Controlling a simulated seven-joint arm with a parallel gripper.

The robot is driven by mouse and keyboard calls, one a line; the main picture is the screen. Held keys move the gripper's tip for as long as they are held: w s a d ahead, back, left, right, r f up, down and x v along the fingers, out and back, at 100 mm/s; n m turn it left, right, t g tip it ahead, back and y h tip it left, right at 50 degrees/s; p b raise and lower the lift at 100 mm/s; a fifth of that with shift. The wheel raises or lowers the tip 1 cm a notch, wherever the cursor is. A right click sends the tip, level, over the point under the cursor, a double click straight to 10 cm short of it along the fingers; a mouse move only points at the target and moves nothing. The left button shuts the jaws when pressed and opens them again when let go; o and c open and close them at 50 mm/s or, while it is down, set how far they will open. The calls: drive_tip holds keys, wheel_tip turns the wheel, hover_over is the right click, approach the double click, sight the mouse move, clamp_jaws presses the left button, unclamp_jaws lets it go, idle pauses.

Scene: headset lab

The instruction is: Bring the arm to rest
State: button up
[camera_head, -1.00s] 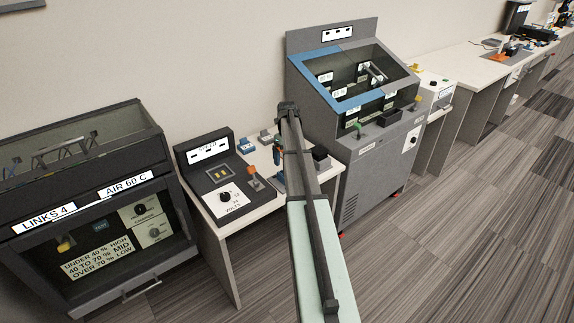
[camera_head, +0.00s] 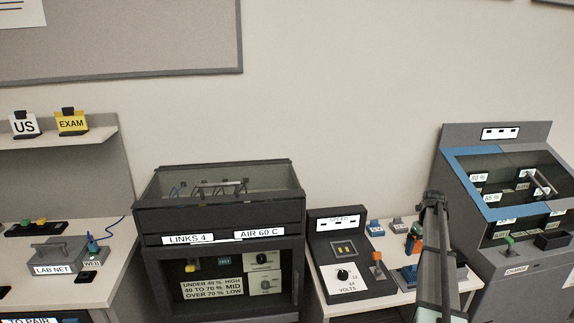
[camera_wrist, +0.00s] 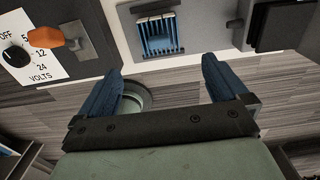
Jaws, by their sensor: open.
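My gripper (camera_wrist: 160,90) shows in the wrist view with its two blue fingers spread wide apart and nothing between them. In the head view my arm rises at the lower right, in front of the bench with the speed panel (camera_head: 338,250). The gripper's fingers cannot be made out in the head view.
The speed panel has an orange-handled lever (camera_head: 376,258); it also shows in the wrist view (camera_wrist: 48,37). A dark glass-topped cabinet (camera_head: 220,235) stands left of it. A blue-edged grey machine (camera_head: 500,215) stands at the right. A lab net box (camera_head: 58,256) sits on the left bench.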

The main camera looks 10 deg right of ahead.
drive_tip(key=s+a+f+n+g+y, duration=0.1)
drive_tip(key=s+f+n, duration=0.1)
drive_tip(key=s+f, duration=0.45)
drive_tip(key=s+a+f+n+g+y, duration=0.1)
drive_tip(key=s+a+f+n, duration=0.15)
drive_tip(key=s, duration=0.65)
drive_tip(key=s+a+f+n+g, duration=0.1)
drive_tip(key=s+a+f+n, duration=0.35)
drive_tip(key=a+f, duration=0.35)
drive_tip(key=s+a+f+n+g, duration=0.1)
drive_tip(key=s+a+f+n, duration=0.3)
drive_tip(key=a+f+n, duration=0.45)
drive_tip(key=s+a+f+n+g, duration=0.1)
drive_tip(key=s+a+f+n, duration=0.25)
drive_tip(key=a+f, duration=0.45)
drive_tip(key=s+a+f+n+g+h, duration=0.1)
drive_tip(key=s+a+f+n, duration=0.2)
drive_tip(key=s+a+n, duration=0.4)
drive_tip(key=s+a+f+n+h, duration=0.1)
drive_tip(key=s+a+f+n, duration=0.2)
drive_tip(key=s+a+n, duration=0.5)
drive_tip(key=s+a, duration=0.2)
drive_tip(key=s, duration=0.6)
drive_tip(key=shift+a+g, duration=0.2)
drive_tip(key=shift+g, duration=0.2)
drive_tip(key=shift+d, duration=0.1)
